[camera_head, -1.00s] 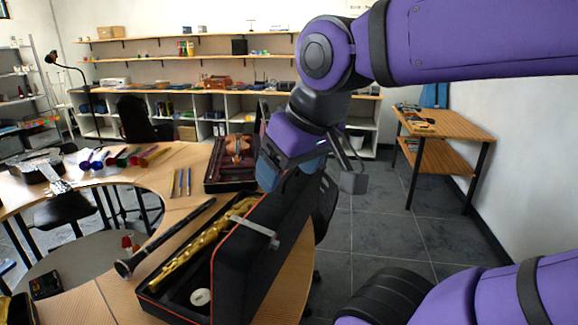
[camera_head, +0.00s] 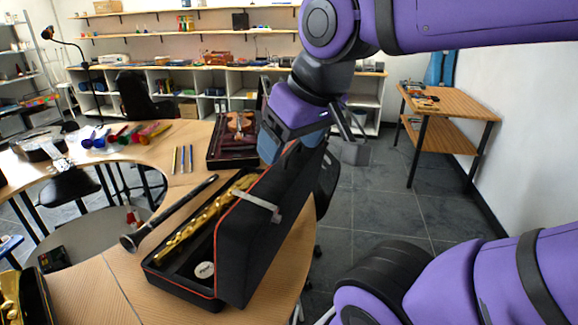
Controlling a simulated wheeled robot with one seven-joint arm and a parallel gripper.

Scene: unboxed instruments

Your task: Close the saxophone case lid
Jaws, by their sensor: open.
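The saxophone case (camera_head: 184,291) is black with red edging and lies open on the curved wooden table. A gold saxophone (camera_head: 200,217) and a round white item (camera_head: 204,270) lie inside it. Its lid (camera_head: 262,240) stands raised on the right side, with a grey strap (camera_head: 256,205) across its edge. My gripper (camera_head: 342,138) is open above the far end of the lid, on its outer right side. The arm hides part of that end, and I cannot tell whether the gripper touches the lid.
A dark clarinet (camera_head: 166,215) lies just left of the case. A violin in its open case (camera_head: 222,160) sits behind, with several coloured sticks (camera_head: 182,160) beside it. A wooden side table (camera_head: 455,113) stands at the right.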

